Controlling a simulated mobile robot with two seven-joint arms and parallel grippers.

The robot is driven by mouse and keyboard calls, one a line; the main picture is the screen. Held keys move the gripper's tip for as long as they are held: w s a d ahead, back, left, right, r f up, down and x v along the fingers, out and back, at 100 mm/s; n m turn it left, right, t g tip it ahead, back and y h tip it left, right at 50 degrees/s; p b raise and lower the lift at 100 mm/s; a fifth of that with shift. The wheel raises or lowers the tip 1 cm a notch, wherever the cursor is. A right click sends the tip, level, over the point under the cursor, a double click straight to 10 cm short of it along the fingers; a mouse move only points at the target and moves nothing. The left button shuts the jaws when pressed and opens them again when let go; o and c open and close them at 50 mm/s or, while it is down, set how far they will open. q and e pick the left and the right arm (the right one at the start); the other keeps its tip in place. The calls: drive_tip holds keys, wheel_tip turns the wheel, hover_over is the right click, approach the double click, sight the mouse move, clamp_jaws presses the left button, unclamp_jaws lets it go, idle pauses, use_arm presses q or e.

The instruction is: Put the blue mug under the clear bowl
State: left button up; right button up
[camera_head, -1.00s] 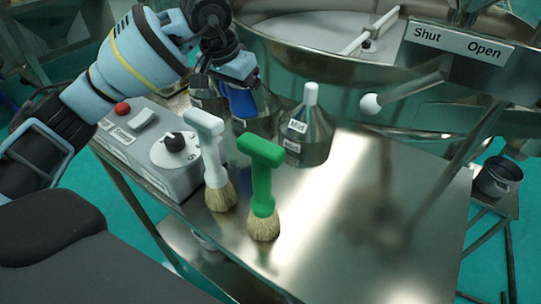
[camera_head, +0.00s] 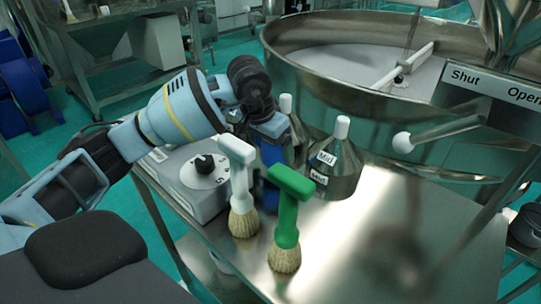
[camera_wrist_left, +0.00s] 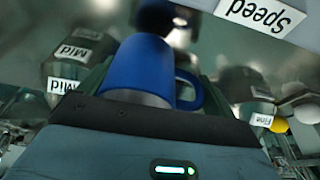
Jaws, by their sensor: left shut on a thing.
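My left gripper (camera_head: 268,130) is shut on the blue mug (camera_head: 271,158). In the head view the mug is behind the white-handled brush (camera_head: 238,165) and the green-handled brush (camera_head: 288,215), which partly hide it. In the left wrist view the mug (camera_wrist_left: 138,68) sits between the fingers of the left gripper (camera_wrist_left: 148,88), its handle to the right. I cannot make out the clear bowl in either view. My right gripper is not in view.
A metal flask labelled Mid (camera_head: 337,160) stands right of the mug, with another flask (camera_head: 287,125) behind. The control box (camera_head: 195,185) is at left. The large sieve pan (camera_head: 300,62) is behind. The metal table (camera_head: 385,240) is clear at right.

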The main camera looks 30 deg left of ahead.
use_arm(q)
drive_tip(key=shift+f, duration=1.7)
drive_tip(key=shift+f, duration=0.1)
drive_tip(key=o, duration=0.8)
drive_tip(key=shift+r, duration=0.45)
drive_tip(key=v, duration=1.1)
drive_tip(key=shift+r, duration=0.2)
